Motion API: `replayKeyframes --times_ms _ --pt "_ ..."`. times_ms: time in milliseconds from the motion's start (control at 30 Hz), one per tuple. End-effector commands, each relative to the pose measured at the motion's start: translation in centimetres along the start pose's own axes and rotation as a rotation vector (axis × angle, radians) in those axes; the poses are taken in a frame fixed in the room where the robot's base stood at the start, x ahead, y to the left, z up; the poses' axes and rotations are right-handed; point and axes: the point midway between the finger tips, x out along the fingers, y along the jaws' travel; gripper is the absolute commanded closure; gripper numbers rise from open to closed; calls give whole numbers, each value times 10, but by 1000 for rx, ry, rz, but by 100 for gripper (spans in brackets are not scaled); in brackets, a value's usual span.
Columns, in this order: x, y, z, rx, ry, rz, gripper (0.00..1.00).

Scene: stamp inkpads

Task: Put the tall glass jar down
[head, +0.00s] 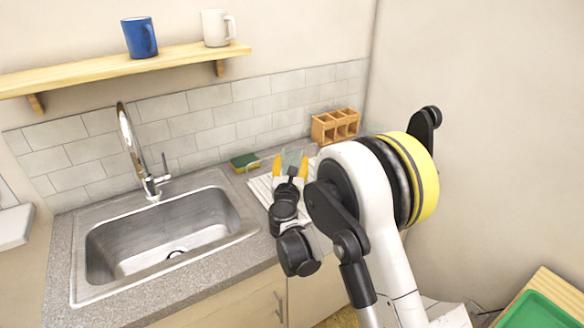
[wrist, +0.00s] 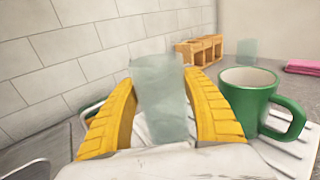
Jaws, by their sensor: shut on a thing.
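The tall glass jar (wrist: 160,95) is pale, see-through and upright between the two yellow fingers of my gripper (wrist: 160,115) in the wrist view. My gripper is shut on it. In the head view my gripper (head: 290,168) is over the white ridged drying mat (head: 262,186), right of the sink, and the jar shows only faintly there. The jar's base is hidden by my gripper, so I cannot tell whether it touches the mat.
A green mug (wrist: 252,95) stands close on the right of my gripper. A wooden caddy (head: 335,126) is at the back by the wall. Another glass (wrist: 247,48) and a pink cloth (wrist: 303,67) are farther right. A sponge (head: 244,162) and the sink (head: 165,238) are left.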

Motion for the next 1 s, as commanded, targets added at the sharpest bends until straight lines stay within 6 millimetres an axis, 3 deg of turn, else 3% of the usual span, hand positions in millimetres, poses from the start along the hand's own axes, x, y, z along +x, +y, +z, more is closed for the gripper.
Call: replayKeyframes --times_ms 400,433,467,500,867,1000 --pt "0 0 -9 0 0 0 83" --pt "0 0 -8 0 0 0 36" --pt "0 0 -8 0 0 0 27" --pt "0 0 -7 0 0 0 24" --pt "0 0 -2 0 0 0 24" --pt "-24 1 -2 0 0 2 24"
